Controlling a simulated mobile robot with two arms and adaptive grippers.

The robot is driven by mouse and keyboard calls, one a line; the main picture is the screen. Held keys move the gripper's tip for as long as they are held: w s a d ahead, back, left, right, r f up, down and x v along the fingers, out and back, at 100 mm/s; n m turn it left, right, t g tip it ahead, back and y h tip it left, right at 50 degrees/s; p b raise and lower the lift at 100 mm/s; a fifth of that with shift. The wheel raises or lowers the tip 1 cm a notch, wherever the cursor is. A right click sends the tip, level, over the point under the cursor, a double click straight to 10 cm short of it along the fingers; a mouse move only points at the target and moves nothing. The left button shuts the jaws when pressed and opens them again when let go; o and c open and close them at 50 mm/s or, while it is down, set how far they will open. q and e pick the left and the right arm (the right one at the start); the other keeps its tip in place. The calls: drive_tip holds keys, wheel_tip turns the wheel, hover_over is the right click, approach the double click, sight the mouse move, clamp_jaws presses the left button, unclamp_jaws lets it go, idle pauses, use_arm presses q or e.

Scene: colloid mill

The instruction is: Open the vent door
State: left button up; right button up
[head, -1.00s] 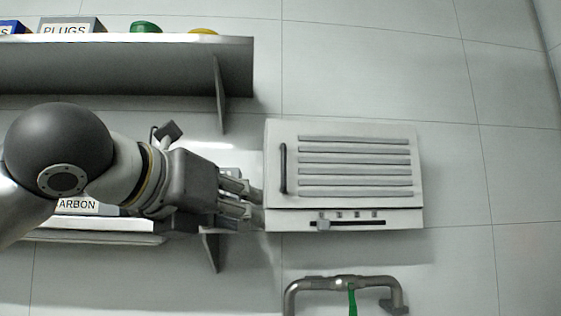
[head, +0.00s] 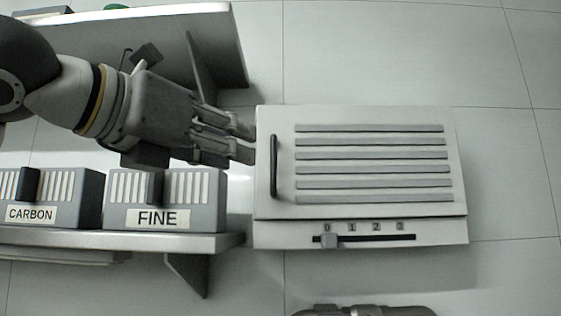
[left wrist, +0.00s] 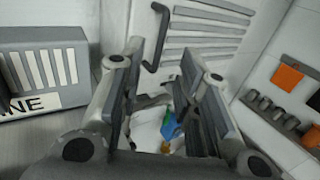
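The vent (head: 360,118) is a pale wall box whose door has several grey horizontal slats. Its dark vertical handle (head: 273,167) is on the door's left side; the door looks closed. My left gripper (head: 247,143) is at the box's left edge, near the height of the handle's upper end, with its fingers pointing right. In the left wrist view its two fingers (left wrist: 160,68) are apart with nothing held between them. The handle (left wrist: 155,42) and slats (left wrist: 205,42) lie beyond the fingertips. My right gripper is not in view.
Below the door is a slider (head: 329,240) near 0 on a scale. A shelf (head: 120,241) with CARBON (head: 50,190) and FINE (head: 195,190) boxes is below my left arm; another shelf (head: 160,40) is above. A pipe (head: 365,311) shows at the bottom. Wall right of the vent is bare.

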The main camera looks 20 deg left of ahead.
sight(272, 158)
use_arm(q)
drive_tip(key=p+x, duration=0.1)
drive_tip(key=x, duration=0.4)
drive_tip(key=shift+w+d+r+p, duration=0.15)
drive_tip(key=shift+r+p, duration=0.05)
drive_tip(key=shift+p, duration=0.15)
drive_tip(key=x, duration=0.3)
drive_tip(key=shift+f, duration=0.2)
drive_tip(key=shift+w+p, duration=0.15)
drive_tip(key=shift+p, duration=0.15)
drive_tip(key=shift+w, duration=0.15)
drive_tip(key=c, duration=0.5)
clamp_jaws()
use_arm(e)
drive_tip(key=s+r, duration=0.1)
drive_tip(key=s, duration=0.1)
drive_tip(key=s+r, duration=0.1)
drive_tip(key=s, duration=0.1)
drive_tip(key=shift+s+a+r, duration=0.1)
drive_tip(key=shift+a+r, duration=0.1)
